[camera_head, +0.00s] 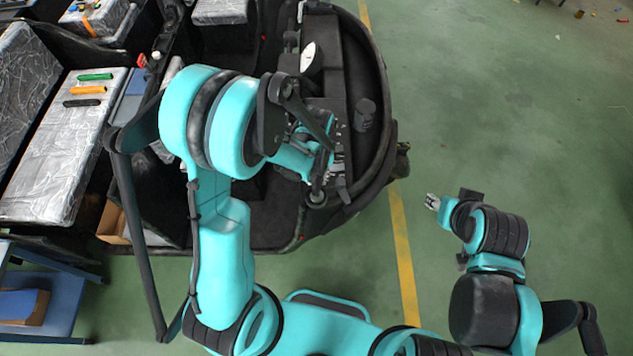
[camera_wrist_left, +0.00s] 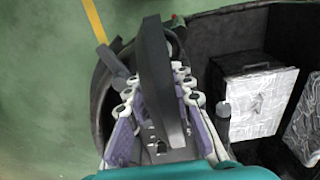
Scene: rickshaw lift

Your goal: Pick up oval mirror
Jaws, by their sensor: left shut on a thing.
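My left gripper (camera_wrist_left: 155,75) is shut on a dark, elongated, flat thing (camera_wrist_left: 158,60), seen nearly edge-on between its two fingers in the left wrist view. It fits the oval mirror's dark housing, but its reflective face does not show there. In the head view my left gripper (camera_head: 325,150) is over the front right part of the black vehicle, and my own arm partly hides its fingers. My right gripper (camera_head: 433,203) is over bare floor to the right, away from the vehicle. It is too small to tell whether it is open or shut.
The black vehicle's curved rim (camera_head: 385,110) surrounds the left gripper's area. A pale oval face (camera_head: 308,57) shows farther back on it. Silver-wrapped boxes (camera_head: 65,150) stand at left, with green, orange and black items on top. Green floor at right is mostly clear.

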